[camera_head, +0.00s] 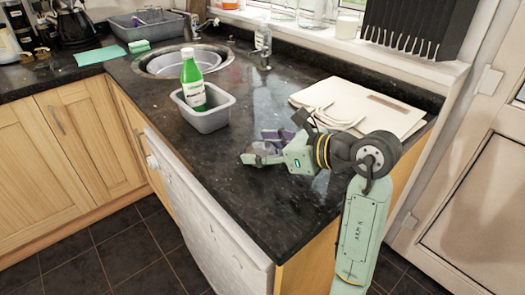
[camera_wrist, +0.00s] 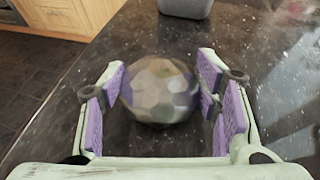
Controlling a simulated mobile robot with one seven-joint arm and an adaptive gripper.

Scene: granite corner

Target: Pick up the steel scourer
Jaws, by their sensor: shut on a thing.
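The steel scourer (camera_wrist: 160,88) is a rounded, faceted grey-brown lump in the wrist view, with purple tints on its sides. It sits between the two purple-padded fingers of my gripper (camera_wrist: 164,100), which is shut on it. In the head view my gripper (camera_head: 262,150) is low over the front part of the dark granite counter (camera_head: 215,165). The scourer there is small and mostly covered by the fingers. I cannot tell whether it touches the counter.
A grey tub (camera_head: 207,121) holding a green bottle (camera_head: 192,82) stands just behind and left of my gripper. Pale boards (camera_head: 355,105) lie at the right. The sink (camera_head: 165,65) is farther back. The counter's front edge is close; bare counter lies left of the gripper.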

